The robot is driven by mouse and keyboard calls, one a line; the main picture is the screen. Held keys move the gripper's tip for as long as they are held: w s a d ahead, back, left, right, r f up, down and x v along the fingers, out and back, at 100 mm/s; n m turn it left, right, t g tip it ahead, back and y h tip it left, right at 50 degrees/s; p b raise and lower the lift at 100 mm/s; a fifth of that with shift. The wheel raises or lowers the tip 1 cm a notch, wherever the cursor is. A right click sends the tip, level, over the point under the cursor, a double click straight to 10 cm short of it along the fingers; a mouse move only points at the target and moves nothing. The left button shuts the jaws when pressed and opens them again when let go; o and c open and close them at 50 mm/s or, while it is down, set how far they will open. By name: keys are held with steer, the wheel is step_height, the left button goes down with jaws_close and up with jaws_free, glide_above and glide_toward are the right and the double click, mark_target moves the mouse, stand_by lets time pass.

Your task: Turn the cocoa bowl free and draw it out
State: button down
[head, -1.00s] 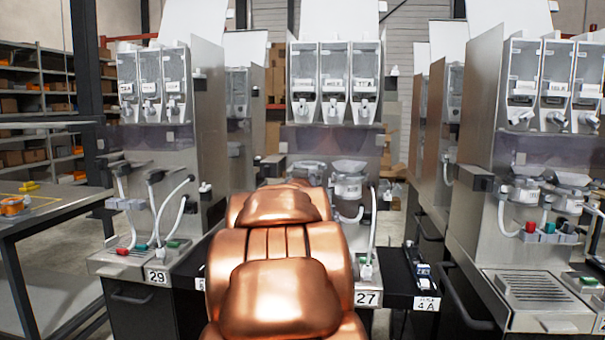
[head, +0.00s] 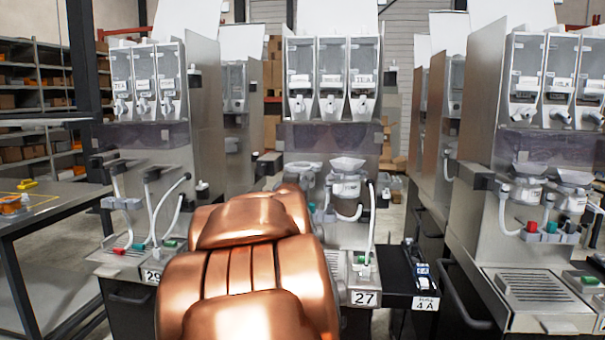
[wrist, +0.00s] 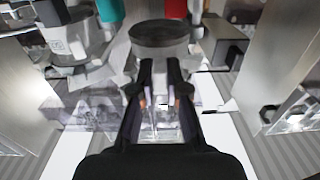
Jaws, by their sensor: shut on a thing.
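In the wrist view my gripper (wrist: 160,78) is shut, its two dark fingers pointing up the picture. At their tips is a round grey bowl (wrist: 160,38) with a dark flat face; the exact grip on its far side is hidden. Its label does not show, so I cannot read whether it is cocoa. A second bowl (wrist: 66,38) with a label stands to its left. In the head view my copper arm hides the gripper. On machine 27, a bowl with a white funnel (head: 346,184) sits right of another bowl (head: 303,173), which is partly covered by the arm.
Machine 29 (head: 150,220) stands left and another machine (head: 540,215) right. Clear canisters (head: 333,75) hang above the bowls. Metal panels (wrist: 285,70) flank the wrist view.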

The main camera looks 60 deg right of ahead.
steer(key=shift+a+f, duration=0.15)
steer(key=v, duration=0.2)
steer(key=p+v, duration=0.1)
steer(key=v, duration=0.1)
steer(key=shift+s+r, duration=0.1)
steer(key=shift+r, duration=0.2)
stand_by(0.6)
